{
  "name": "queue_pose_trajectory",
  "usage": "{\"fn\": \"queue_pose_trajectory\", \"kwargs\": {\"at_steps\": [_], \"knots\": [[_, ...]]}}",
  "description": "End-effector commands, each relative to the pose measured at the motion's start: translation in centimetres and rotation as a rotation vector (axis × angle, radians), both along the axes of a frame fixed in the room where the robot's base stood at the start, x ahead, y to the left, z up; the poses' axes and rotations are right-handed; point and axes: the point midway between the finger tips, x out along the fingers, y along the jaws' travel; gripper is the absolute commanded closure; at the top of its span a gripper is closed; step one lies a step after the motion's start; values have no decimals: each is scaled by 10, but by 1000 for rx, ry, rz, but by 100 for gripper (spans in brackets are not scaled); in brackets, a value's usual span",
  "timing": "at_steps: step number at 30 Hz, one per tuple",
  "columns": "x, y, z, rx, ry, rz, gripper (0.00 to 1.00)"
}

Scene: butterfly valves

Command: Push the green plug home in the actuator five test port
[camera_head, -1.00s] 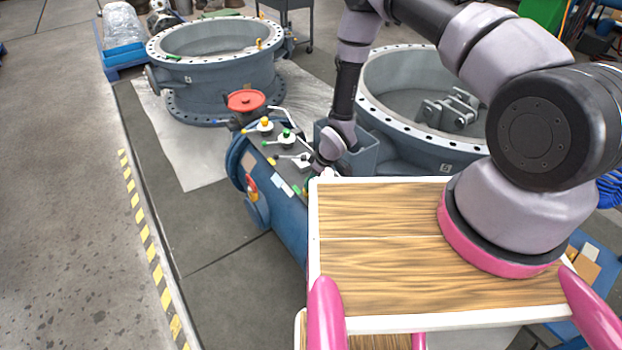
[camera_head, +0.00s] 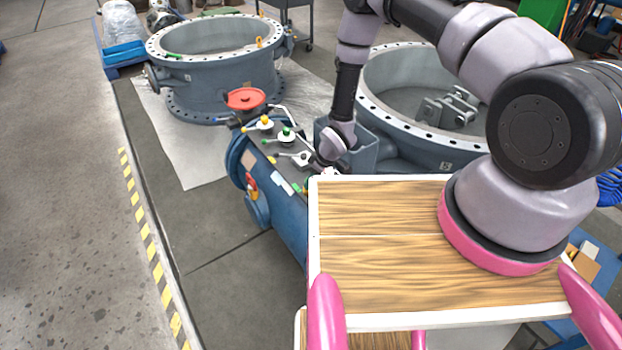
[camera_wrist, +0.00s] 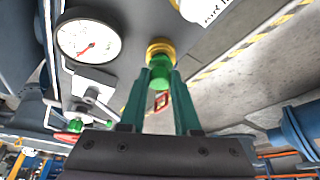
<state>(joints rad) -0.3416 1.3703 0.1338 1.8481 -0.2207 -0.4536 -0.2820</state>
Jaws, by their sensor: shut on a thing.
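The green plug (camera_wrist: 160,69) is in the middle of the wrist view, between the fingertips of my gripper (camera_wrist: 161,82). My gripper is shut on it. A brass-coloured port fitting (camera_wrist: 160,47) lies straight beyond the plug, in line with it. The plug's far end meets the fitting's mouth; how deep it sits I cannot tell. In the head view my wrist reaches down beside the blue actuator (camera_head: 286,219). The fingers, plug and port are hidden there by my wooden deck and wrist.
A round gauge (camera_wrist: 88,41) and a grey lever fitting (camera_wrist: 93,88) with another green piece (camera_wrist: 75,125) are left of the fingers. On the actuator are a red handwheel (camera_head: 245,99) and several coloured-knob valves. Large flanged valve bodies (camera_head: 218,75) stand behind.

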Motion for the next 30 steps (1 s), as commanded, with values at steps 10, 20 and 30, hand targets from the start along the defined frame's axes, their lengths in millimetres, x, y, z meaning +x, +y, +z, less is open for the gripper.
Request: {"fn": "queue_pose_trajectory", "kwargs": {"at_steps": [10,20,30], "knots": [[0,0,0,0,0,0,100],[0,0,-3,0,0,0,100],[0,0,-8,0,0,0,100]]}}
